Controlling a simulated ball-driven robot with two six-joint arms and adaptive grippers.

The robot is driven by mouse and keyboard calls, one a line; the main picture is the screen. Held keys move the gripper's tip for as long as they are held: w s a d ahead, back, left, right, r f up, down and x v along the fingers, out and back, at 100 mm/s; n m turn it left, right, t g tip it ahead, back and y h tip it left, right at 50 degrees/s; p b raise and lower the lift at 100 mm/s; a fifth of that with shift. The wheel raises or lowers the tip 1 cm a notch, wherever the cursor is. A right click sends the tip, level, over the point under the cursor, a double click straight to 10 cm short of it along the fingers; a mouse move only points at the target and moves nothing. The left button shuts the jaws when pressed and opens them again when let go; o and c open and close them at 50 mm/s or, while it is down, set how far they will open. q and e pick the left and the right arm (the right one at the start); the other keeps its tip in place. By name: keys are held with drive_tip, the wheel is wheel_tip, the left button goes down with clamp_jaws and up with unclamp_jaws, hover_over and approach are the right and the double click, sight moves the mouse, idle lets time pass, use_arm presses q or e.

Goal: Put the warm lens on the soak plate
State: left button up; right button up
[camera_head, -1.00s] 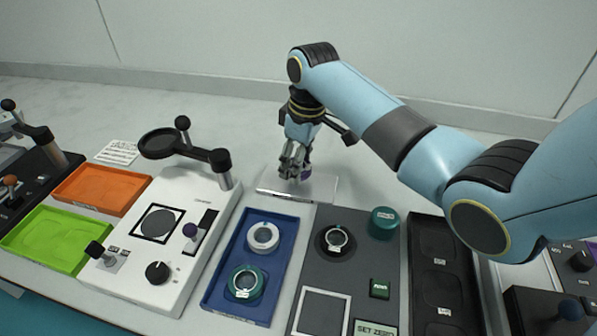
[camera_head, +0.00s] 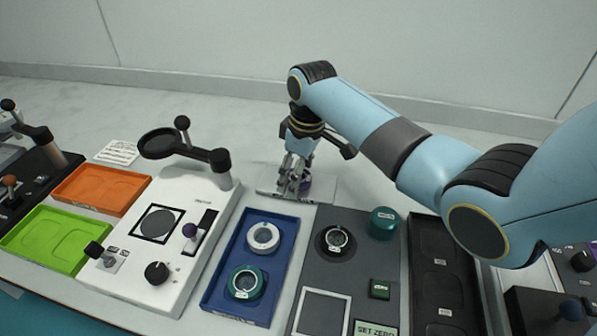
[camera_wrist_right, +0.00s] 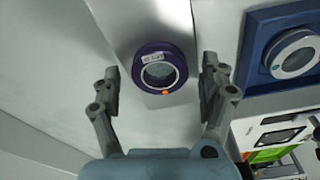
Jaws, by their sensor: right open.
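A lens in a dark purple ring, with a white label and an orange dot, lies on a pale, shiny plate (camera_head: 325,188) at the back of the table. In the head view only a purple bit of this lens (camera_head: 305,184) shows behind my fingers. In the right wrist view the lens (camera_wrist_right: 160,71) sits whole on the pale plate (camera_wrist_right: 128,22). My right gripper (camera_head: 291,190) is low over the plate. In the wrist view its fingers (camera_wrist_right: 160,88) are spread on either side of the lens, with a gap at each side. The label is too small to read. My left gripper is out of view.
A blue tray (camera_head: 212,297) in front holds a white-ringed lens (camera_head: 263,237) and a green-ringed lens (camera_head: 245,283). A grey panel with a dark-ringed lens (camera_head: 335,240) and a green knob (camera_head: 384,222) stands to its right. A white device with a raised arm (camera_head: 192,152) stands left.

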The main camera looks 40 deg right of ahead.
sight(305, 178)
wheel_tip(305, 178, up, 12)
drive_tip(key=s, duration=0.1)
drive_tip(key=shift+d+p, duration=0.35)
drive_tip(key=shift+p, duration=0.1)
drive_tip(key=shift+s, duration=0.1)
